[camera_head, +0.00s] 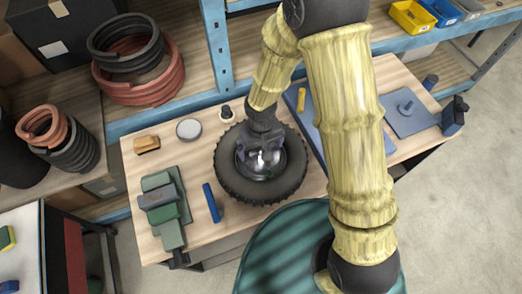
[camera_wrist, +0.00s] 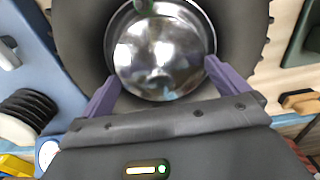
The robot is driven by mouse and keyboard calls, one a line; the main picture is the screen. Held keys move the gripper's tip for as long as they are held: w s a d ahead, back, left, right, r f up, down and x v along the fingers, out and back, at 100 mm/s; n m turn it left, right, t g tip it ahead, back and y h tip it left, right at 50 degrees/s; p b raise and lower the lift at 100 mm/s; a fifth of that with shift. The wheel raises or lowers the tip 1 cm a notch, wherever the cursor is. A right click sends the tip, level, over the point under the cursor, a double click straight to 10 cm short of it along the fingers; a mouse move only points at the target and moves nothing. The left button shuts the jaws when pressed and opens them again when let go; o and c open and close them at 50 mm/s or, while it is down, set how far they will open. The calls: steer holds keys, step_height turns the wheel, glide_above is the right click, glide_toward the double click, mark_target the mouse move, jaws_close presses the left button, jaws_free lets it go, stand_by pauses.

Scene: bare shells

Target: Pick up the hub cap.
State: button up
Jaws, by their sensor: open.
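The hub cap (camera_head: 264,168) is a shiny, round, silver metal piece in the middle of a black knobbly tyre (camera_head: 230,184) lying flat on the wooden workbench. In the wrist view the hub cap (camera_wrist: 165,48) fills the top centre, ringed by the dark tyre (camera_wrist: 84,45). My gripper (camera_head: 259,153) is over the hub cap and partly covers it in the head view. In the wrist view its two purple fingers (camera_wrist: 163,70) are spread apart near the left and right sides of the hub cap's lower edge, with nothing held. Whether they touch the rim cannot be told.
A blue bar (camera_head: 212,203) and green-grey blocks (camera_head: 162,205) lie left of the tyre. A silver disc (camera_head: 188,129) and a brown-topped block (camera_head: 146,144) lie behind left. A blue mat (camera_head: 411,118) is at right. A blue-framed shelf (camera_head: 214,40) stands behind the bench.

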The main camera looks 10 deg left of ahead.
stand_by(0.3)
steer(key=c, duration=1)
steer(key=shift+s+d+f, duration=0.1)
steer(key=shift+s, duration=0.05)
steer(key=c, duration=0.5)
steer(key=shift+o, duration=0.2)
